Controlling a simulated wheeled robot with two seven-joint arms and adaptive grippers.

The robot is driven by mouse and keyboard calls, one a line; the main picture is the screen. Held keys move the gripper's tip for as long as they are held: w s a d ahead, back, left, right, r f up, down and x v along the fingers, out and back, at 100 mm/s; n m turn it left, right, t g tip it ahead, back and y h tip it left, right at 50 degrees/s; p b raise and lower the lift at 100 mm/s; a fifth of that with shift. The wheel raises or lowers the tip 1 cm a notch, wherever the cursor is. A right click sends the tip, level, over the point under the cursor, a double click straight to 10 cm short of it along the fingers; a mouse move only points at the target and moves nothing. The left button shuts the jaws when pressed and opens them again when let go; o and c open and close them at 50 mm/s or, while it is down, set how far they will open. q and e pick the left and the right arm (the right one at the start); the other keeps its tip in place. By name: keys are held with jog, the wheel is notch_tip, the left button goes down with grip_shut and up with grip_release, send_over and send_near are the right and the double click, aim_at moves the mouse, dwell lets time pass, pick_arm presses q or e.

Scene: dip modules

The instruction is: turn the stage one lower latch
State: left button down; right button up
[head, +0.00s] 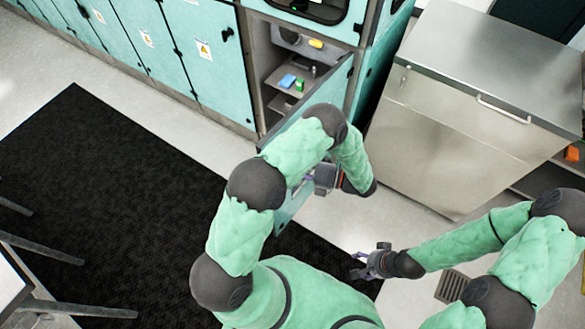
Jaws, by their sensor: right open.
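A teal cabinet door (338,83) stands swung open at the centre, showing shelves inside. My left arm crosses in front of this door, and my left gripper (318,178) is at the door's lower part. Its fingers are mostly hidden behind my arm, so whether it touches the door or a latch is unclear. No lower latch can be made out on the open door. My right gripper (357,264) is open and empty, low over the floor by the black mat's right edge, apart from the cabinet.
A blue block (287,80) and a green block (299,85) sit on the cabinet shelf, with a yellow item (316,43) above. Closed teal doors (208,50) with dark latches run left. A metal chest (465,110) stands right. The black mat (110,190) is largely clear.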

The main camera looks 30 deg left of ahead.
dwell(0.5)
pick_arm(q)
jog(key=c, duration=1.1)
grip_release()
jog(key=shift+w, duration=0.1)
notch_tip(320, 180, up, 10)
